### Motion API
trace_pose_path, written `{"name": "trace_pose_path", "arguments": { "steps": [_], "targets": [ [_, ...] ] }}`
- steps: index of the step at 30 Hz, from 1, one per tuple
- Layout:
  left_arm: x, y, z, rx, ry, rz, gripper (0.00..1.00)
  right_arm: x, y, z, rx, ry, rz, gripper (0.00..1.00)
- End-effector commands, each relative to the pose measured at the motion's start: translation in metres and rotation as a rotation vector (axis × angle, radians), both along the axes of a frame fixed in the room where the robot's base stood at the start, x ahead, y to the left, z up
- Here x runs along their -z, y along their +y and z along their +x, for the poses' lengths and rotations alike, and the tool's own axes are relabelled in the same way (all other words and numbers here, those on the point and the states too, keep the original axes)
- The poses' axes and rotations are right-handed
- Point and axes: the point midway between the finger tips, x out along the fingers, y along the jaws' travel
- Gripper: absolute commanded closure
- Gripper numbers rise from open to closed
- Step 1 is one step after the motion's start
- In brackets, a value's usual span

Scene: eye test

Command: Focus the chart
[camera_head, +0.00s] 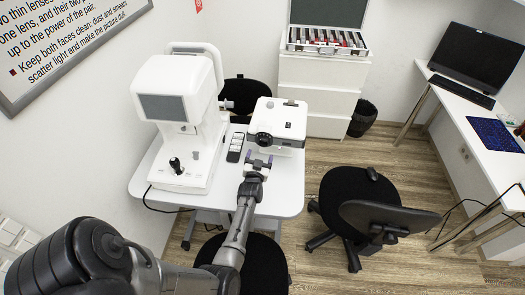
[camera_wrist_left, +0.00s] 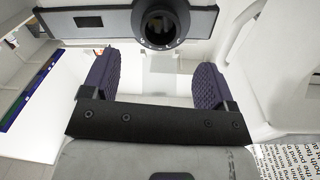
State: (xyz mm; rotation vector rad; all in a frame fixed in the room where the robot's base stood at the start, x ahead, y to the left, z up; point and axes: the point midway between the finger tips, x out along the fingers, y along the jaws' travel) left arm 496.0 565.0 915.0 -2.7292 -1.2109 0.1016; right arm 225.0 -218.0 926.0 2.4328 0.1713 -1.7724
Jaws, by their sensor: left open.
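A white chart projector (camera_head: 285,118) stands on the white table (camera_head: 285,195), with a round black lens (camera_head: 264,139) on its front. My left gripper (camera_head: 258,163) is just in front of the projector, near the lens. In the left wrist view, my left gripper (camera_wrist_left: 153,80) has its two purple ridged pads well apart with nothing between them. The lens (camera_wrist_left: 160,25) shows there beyond the pads, at the top, in a dark grey front panel (camera_wrist_left: 88,22); it looks apart from both pads. No projected chart is in view. My right gripper is not in view.
A white eye-testing instrument (camera_head: 178,110) with a joystick stands left of the projector. A dark remote (camera_head: 236,147) lies between them. A framed text board (camera_head: 70,40) hangs on the left wall. An open lens case (camera_head: 327,42) sits on white drawers. A black chair (camera_head: 365,195) stands right.

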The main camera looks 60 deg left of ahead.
Motion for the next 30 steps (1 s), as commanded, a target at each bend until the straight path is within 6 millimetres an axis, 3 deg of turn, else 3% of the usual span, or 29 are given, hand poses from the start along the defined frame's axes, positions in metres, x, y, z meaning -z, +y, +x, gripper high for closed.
{"name": "trace_pose_path", "arguments": {
  "steps": [1, 3, 12, 28, 30],
  "targets": [
    [0.005, 0.009, 0.007, -0.001, -0.004, 0.003, 0.2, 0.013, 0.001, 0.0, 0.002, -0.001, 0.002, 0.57],
    [0.005, 0.017, 0.015, -0.001, -0.002, 0.001, 0.2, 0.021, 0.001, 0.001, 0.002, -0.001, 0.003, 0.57],
    [0.003, 0.041, 0.037, 0.0, 0.0, 0.0, 0.2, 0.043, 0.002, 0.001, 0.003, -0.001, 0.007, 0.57],
    [0.0, 0.048, 0.043, 0.0, 0.001, 0.001, 0.2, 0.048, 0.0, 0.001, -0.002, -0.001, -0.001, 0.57],
    [0.0, 0.048, 0.043, 0.0, 0.001, 0.001, 0.26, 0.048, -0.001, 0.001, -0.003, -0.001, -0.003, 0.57]
  ]
}}
